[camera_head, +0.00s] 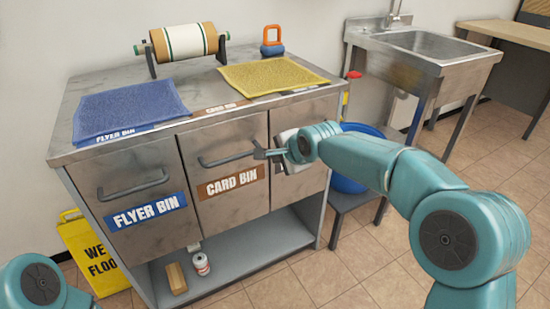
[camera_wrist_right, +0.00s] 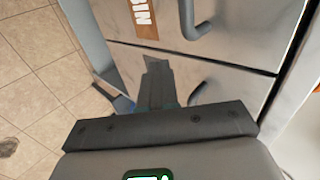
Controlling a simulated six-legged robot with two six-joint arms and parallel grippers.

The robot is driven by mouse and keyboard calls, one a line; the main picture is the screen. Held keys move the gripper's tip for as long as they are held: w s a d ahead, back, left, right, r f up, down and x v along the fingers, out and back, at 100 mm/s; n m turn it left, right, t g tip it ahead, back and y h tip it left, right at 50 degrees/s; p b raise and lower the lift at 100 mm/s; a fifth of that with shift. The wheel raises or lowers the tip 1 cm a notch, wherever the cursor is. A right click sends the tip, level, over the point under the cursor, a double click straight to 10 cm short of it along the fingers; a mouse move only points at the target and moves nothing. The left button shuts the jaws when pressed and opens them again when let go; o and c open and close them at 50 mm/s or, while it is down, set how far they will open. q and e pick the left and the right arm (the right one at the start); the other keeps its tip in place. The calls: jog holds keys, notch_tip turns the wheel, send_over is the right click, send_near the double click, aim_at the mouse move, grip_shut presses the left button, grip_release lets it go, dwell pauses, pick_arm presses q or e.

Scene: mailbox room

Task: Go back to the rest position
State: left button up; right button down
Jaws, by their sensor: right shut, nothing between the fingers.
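My right arm comes in from the right, and its gripper (camera_head: 262,154) is in front of the metal cabinet (camera_head: 290,130), near the right end of the CARD BIN handle (camera_head: 226,159). Whether it touches the handle I cannot tell. In the right wrist view the right gripper's fingers (camera_wrist_right: 155,72) are together and hold nothing, with the drawer fronts beyond them. Of my left arm only a teal joint shows at the lower left of the head view; its gripper is out of view.
The FLYER BIN (camera_head: 144,218) and CARD BIN (camera_head: 231,187) fronts are shut. A blue mat (camera_head: 130,105) and a yellow mat (camera_head: 270,76) lie on top. A yellow wet-floor sign (camera_head: 90,250) stands left. A sink (camera_head: 425,45) and a blue tub (camera_head: 345,184) are at right.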

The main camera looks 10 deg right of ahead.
jog(key=p+v, duration=0.1)
jog(key=v, duration=0.6)
jog(key=s+d+f+g, duration=0.1)
jog(key=s+f+g, duration=0.25)
jog(key=f, duration=0.85)
jog(key=s+d+f+g, duration=0.2)
jog(key=s+f, duration=0.3)
jog(key=f, duration=0.8)
jog(key=s+a+f+n+g, duration=0.1)
jog(key=s+a+f+n, duration=0.15)
jog(key=s+f, duration=0.45)
jog(key=s+a+f+n+g+y, duration=0.1)
jog(key=s+f+n+g, duration=0.15)
jog(key=s, duration=0.75)
jog(key=s+a+f+n+g, duration=0.1)
jog(key=s+a+f+n, duration=0.15)
jog(key=s+f, duration=0.5)
notch_tip(320, 180, up, 29)
jog(key=d+n+t+p, duration=0.1)
jog(key=n+p, duration=0.4)
jog(key=p, duration=2.3)
jog(key=shift+s+r, duration=0.15)
jog(key=shift+r, duration=0.1)
